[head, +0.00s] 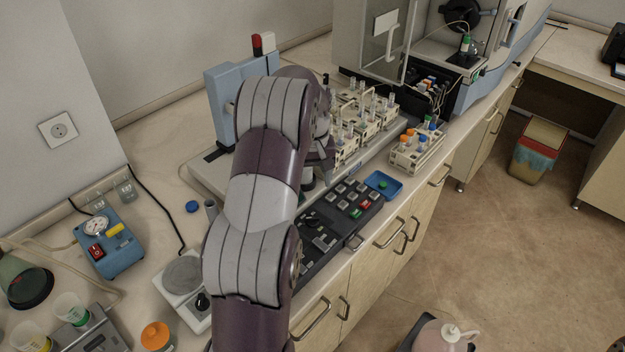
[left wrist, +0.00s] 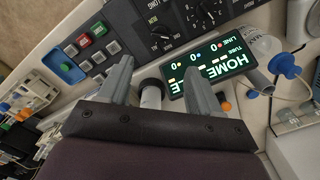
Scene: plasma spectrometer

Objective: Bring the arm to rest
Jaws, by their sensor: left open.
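My left arm (head: 262,210) reaches up through the middle of the head view, bent over the bench. My left gripper (head: 318,145) is mostly hidden behind the arm's far end, beside the autosampler with its tube racks. In the left wrist view my left gripper (left wrist: 158,85) shows two grey fingers, spread apart with nothing held between them. The fingers are over a dark control panel (left wrist: 150,25) with a lit display (left wrist: 215,65) reading HOME. My right gripper is in neither view.
A tube rack (head: 417,150) with orange and blue caps and a blue tray (head: 383,185) stand at the bench's front edge. A blue pump box (head: 110,245), a balance (head: 183,275) and an orange-capped jar (head: 157,336) stand left of my arm. The floor (head: 510,260) at right is largely clear.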

